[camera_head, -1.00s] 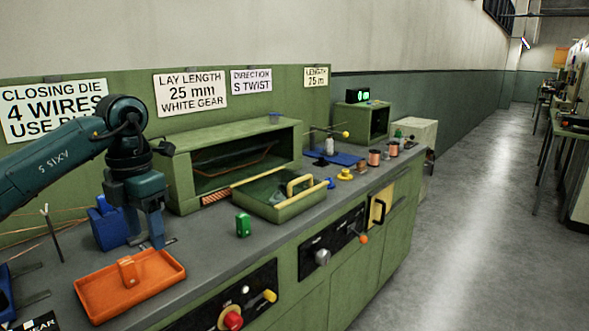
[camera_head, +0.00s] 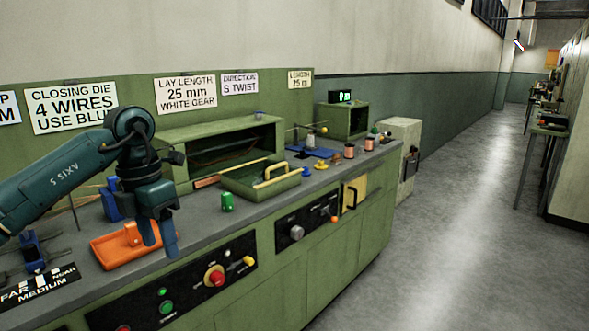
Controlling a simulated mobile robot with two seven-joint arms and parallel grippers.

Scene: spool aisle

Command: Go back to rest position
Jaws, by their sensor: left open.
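My left arm comes in from the left. Its dark teal gripper (camera_head: 160,243) points down with two blue-grey fingers apart and nothing between them. In the picture the fingers overlap the right side of an orange tray (camera_head: 112,258) on the grey bench top (camera_head: 210,227). I cannot tell whether they touch it. An orange block (camera_head: 132,234) stands in the tray, just left of the fingers. My right gripper is not in view.
A green cylinder (camera_head: 227,202) and a green tray with a yellow handle (camera_head: 262,187) stand right of the gripper. A blue fixture (camera_head: 35,252) is at the left. Controls, including a red knob (camera_head: 216,278), line the bench front. The aisle floor (camera_head: 430,245) is clear.

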